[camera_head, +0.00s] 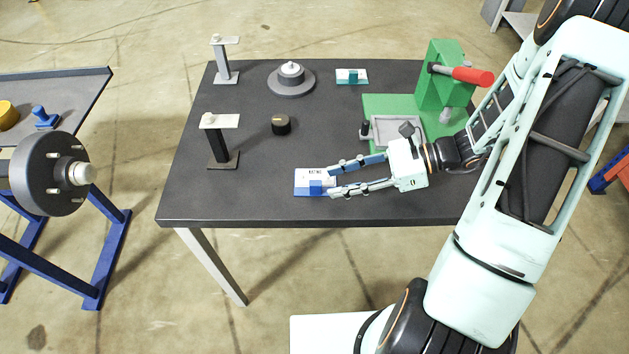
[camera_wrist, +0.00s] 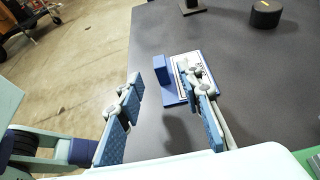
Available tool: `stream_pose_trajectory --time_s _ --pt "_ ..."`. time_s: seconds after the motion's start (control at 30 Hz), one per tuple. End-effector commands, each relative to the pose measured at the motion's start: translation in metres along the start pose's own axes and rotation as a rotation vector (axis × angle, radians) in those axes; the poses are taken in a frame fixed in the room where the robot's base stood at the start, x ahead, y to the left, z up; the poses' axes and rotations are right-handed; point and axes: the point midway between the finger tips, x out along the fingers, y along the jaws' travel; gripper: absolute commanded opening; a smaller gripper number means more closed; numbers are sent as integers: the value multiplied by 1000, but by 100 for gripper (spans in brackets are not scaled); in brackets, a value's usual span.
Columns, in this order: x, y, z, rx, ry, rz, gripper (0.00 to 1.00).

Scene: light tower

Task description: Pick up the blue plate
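The blue plate (camera_head: 300,191) lies flat near the front edge of the dark table, with a white lettered label on top and an upright blue block (camera_head: 316,187). In the wrist view the plate (camera_wrist: 173,97) lies just beyond my fingers, partly hidden by the right finger. Its blue block (camera_wrist: 161,69) shows in the gap between the two fingers. My gripper (camera_head: 331,181) is open and empty, reaching in from the right. Its tips are at the plate's right side; I cannot tell if they touch it. The open fingers also show in the wrist view (camera_wrist: 160,82).
A green press (camera_head: 439,80) with a red handle and a grey tray (camera_head: 398,131) stand at the right. A teal plate (camera_head: 351,76), round grey base (camera_head: 291,80), black knob (camera_head: 281,124) and two posts (camera_head: 222,147) stand farther back. Table front-left is clear.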

Motion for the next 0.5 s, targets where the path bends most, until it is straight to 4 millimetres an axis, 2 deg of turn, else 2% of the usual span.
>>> stream_pose_trajectory --time_s 0.17,0.5 --pt "13 0 0 0 1 1 33" --pt "58 -1 1 0 2 1 33"
